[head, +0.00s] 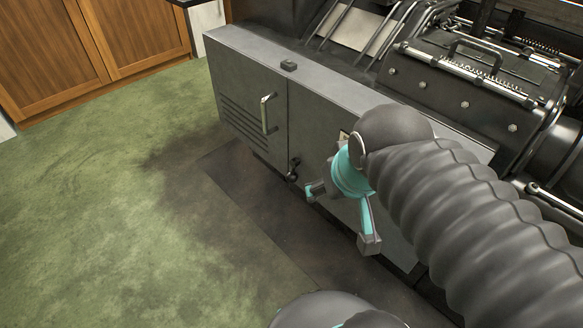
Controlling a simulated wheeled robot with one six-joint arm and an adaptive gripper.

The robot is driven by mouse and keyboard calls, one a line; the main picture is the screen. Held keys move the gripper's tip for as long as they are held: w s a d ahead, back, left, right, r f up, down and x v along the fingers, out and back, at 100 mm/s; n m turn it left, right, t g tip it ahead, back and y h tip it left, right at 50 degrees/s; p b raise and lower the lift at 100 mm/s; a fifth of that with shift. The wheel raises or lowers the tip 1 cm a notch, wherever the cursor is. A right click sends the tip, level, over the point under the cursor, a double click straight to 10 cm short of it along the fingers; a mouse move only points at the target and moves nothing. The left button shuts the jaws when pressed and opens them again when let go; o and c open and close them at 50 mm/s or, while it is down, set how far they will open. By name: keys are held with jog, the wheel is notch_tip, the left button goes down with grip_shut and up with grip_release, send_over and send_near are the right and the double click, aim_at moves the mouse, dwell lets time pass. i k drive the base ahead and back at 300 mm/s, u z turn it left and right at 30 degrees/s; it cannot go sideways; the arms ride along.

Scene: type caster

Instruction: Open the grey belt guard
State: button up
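The grey louvred panel, which looks like the belt guard (240,92), is on the front left of the grey machine housing. It lies flush with the housing and appears shut. A silver upright bar handle (267,114) is near its right edge. A small dark knob or latch (293,168) sits low, just right of the panel's edge. My gripper (341,215) is in front of the housing, right of and below the handle. Its two fingers are spread apart with nothing visible between them. The fingers appear apart from the handle. My arm hides part of the housing to the right.
Dark machinery with rails and rods (460,70) stands on top and behind. A small dark block (288,66) is on the housing's top. Wooden cabinets (110,50) stand at the upper left. The green floor (110,200) left of the machine is clear, with a dark stained patch near it.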

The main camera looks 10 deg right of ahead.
aim_at(251, 97)
jog(key=z, duration=0.05)
jog(key=k, duration=1.15)
jog(key=u, duration=0.55)
jog(key=i, duration=1.45)
jog(key=z, duration=0.7)
